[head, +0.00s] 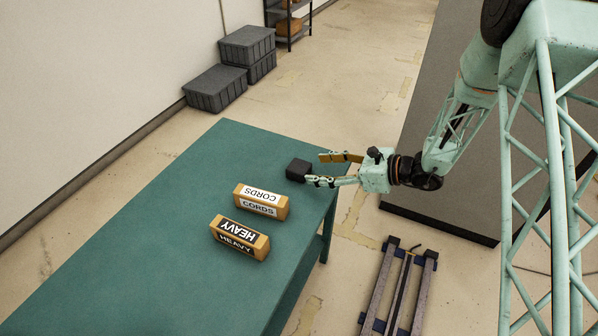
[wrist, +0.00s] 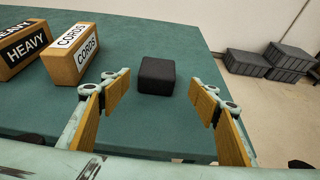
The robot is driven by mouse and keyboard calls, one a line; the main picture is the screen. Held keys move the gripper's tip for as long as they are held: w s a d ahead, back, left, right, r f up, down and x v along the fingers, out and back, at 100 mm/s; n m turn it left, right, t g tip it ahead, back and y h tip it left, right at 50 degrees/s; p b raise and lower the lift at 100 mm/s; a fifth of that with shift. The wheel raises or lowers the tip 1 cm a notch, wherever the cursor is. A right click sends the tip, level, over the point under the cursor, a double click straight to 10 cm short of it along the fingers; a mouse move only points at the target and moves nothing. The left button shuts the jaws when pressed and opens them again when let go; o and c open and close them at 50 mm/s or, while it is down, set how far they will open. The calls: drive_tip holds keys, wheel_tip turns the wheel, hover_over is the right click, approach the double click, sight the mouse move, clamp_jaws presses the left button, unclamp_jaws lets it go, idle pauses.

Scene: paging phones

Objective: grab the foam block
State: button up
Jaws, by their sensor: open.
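The foam block is a small dark, nearly black block (head: 298,170) on the green table (head: 165,210), near its right edge in the head view. In the wrist view the block (wrist: 157,76) sits upright on the table top, ahead of and between the two fingers. My gripper (head: 325,169) is open, its yellow-padded fingers apart and pointing at the block. In the wrist view the gripper (wrist: 160,100) has nothing between its pads, and the block appears just beyond the fingertips. I cannot tell whether a finger touches it.
An orange box marked CORDS (head: 261,201) and one marked HEAVY (head: 239,237) stand on the table, to the left of my gripper in the wrist view. Grey crates (head: 215,88) and a shelf (head: 288,22) stand by the wall. The far table top is clear.

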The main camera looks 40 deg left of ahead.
sight(299, 170)
drive_tip(key=shift+x, duration=1.45)
drive_tip(key=shift+s+b+x, duration=0.15)
drive_tip(key=shift+b+x, duration=0.2)
drive_tip(key=shift+x, duration=0.95)
drive_tip(key=shift+s+b+x, duration=0.15)
drive_tip(key=shift+b+x, duration=0.2)
drive_tip(key=shift+x, duration=0.95)
drive_tip(key=shift+d+f, duration=0.1)
drive_tip(key=c, duration=0.9)
